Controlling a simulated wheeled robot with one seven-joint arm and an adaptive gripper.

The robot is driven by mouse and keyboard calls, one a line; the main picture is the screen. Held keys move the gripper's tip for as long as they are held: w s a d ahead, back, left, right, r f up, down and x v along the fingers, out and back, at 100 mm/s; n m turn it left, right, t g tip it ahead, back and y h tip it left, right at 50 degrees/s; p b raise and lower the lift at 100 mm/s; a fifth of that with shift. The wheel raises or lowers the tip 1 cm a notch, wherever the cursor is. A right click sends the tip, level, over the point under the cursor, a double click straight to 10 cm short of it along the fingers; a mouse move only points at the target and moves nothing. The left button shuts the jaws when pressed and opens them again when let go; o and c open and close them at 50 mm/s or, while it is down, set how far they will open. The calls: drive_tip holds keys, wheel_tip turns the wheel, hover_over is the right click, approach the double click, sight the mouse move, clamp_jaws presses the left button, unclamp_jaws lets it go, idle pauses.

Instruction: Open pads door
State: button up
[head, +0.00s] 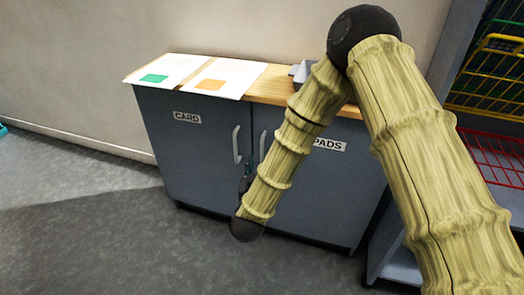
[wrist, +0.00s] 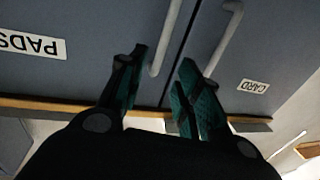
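The PADS door (head: 330,190) is the right door of a grey-blue cabinet, and it looks shut. Its label reads upside down in the wrist view, on the door's left part (wrist: 75,75). Its pale bar handle (wrist: 166,38) appears between my fingertips in that picture; I cannot tell whether they touch it. In the head view, the handle's upper part (head: 262,143) shows beside my arm. My gripper (wrist: 163,56) is open, its dark green-padded fingers apart. In the head view, my gripper (head: 245,182) is small and partly hidden by my arm.
The CARD door (head: 190,150) is shut on the left, with its own handle (head: 236,145) close by. Sheets with green and orange patches (head: 168,70) lie on the wooden top. A rack with wire baskets (head: 490,75) stands at right.

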sight(262, 149)
drive_tip(key=w, duration=0.3)
drive_tip(key=w+b, duration=0.1)
drive_tip(key=w, duration=0.2)
drive_tip(key=w+d, duration=0.1)
drive_tip(key=w, duration=0.2)
clamp_jaws()
